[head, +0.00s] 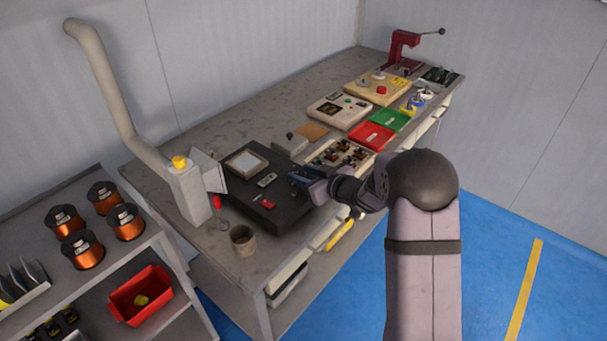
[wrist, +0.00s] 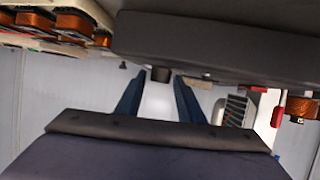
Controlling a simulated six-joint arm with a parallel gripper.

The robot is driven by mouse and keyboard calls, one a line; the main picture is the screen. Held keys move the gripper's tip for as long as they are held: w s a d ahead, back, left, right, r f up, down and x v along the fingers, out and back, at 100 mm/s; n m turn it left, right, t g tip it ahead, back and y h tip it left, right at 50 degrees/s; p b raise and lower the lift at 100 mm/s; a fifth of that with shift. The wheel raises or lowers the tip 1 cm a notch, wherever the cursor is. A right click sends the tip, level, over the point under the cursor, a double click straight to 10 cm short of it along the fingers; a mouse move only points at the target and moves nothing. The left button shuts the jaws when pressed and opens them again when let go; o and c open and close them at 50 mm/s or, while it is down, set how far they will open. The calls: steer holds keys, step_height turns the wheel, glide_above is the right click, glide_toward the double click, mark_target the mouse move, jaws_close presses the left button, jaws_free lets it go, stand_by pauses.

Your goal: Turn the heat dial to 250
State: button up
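The black heater unit (head: 285,212) sits on the bench with a pale square plate, a small green display (head: 266,180) and a red switch (head: 266,202) on top. My gripper (head: 304,177) is low over its right side. In the wrist view, which looks upside down, the unit's dark body (wrist: 220,45) spans the top. A short dark knob (wrist: 160,74), likely the heat dial, sticks out from it. The two blue fingers of my gripper (wrist: 156,82) are apart, with the knob showing in the gap between their tips. Contact cannot be told. The dial's marks are not readable.
A tray of copper coils (head: 340,157) lies right of the unit, close to my gripper. A fume duct (head: 105,90) with a grey box stands at the left. A brown cup (head: 243,241) stands near the front edge. Red (head: 371,136) and green (head: 391,120) trays lie farther back.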

steer(key=c, duration=0.7)
steer(key=shift+o, duration=0.2)
steer(key=shift+d+r+n+g+p, duration=0.15)
steer(key=shift+n+g+p, duration=0.15)
steer(key=shift+p, duration=0.35)
steer(key=n+g+y+p, duration=0.1)
steer(key=p, duration=0.2)
steer(key=shift+w+r+y, duration=0.1)
steer(key=shift+r+y, duration=0.05)
steer(key=shift+y, duration=0.25)
steer(key=n+g+y+p, duration=0.1)
steer(key=n, duration=0.1)
steer(key=shift+w+d+f+n+g+y+p, duration=0.2)
steer(key=shift+n+g+y+p, duration=0.1)
steer(key=shift+g+y+p, duration=0.1)
steer(key=shift+w+f+n+g+y+b, duration=0.1)
steer(key=shift+f+n+g+y+b, duration=0.15)
steer(key=shift+n+g+y+b, duration=0.75)
steer(key=shift+n+g, duration=0.4)
steer(key=n+g+b, duration=0.1)
steer(key=b, duration=0.2)
steer(key=shift+w+n+g, duration=0.1)
steer(key=shift+n+g, duration=0.2)
steer(key=shift+g, duration=0.1)
steer(key=shift+r+n+g+y+b, duration=0.25)
steer(key=shift+n+g+b, duration=0.2)
steer(key=shift+b, duration=0.4)
